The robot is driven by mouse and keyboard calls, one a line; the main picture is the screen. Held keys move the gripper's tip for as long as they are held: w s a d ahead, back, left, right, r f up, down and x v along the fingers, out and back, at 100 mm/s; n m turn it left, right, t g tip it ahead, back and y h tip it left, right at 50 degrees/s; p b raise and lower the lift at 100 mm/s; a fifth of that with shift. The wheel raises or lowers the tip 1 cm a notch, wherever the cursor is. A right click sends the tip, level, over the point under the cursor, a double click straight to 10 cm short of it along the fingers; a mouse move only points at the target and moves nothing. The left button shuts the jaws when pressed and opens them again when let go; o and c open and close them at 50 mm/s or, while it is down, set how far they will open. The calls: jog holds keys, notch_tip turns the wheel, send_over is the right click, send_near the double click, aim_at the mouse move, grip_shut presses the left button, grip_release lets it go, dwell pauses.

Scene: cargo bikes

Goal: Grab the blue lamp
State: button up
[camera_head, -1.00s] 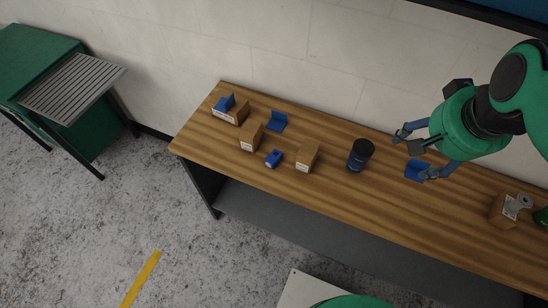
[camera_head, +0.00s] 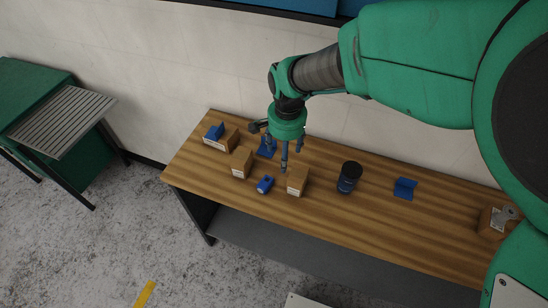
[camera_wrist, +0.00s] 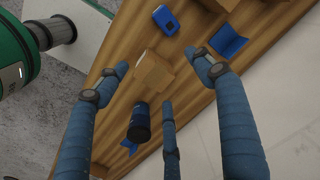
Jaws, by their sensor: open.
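A small blue block-like object (camera_head: 265,184), which looks like the lamp, lies on the wooden table between two cardboard boxes. In the wrist view the lamp (camera_wrist: 166,20) lies near the top, beyond my fingertips. My gripper (camera_head: 278,157) is open and empty above the table, just behind and slightly right of the lamp in the head view. In the wrist view my gripper (camera_wrist: 164,68) has its fingers spread, with a cardboard box between and below them. Nothing is touching the lamp.
Cardboard boxes (camera_head: 241,163) and (camera_head: 297,181) flank the lamp. A blue angled piece (camera_head: 265,152) is partly behind my fingers; another (camera_head: 404,188) lies to the right. A dark can (camera_head: 349,177) stands right of the boxes. The table's front strip (camera_head: 330,217) is clear.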

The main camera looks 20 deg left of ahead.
send_over(267, 183)
notch_tip(267, 183, down, 5)
jog(key=shift+s+d+f, duration=0.1)
jog(key=shift+f+b, duration=0.3)
jog(key=shift+f, duration=4)
jog(key=shift+f+b, duration=0.35)
jog(key=shift+f, duration=2.2)
jog(key=c, duration=1.3)
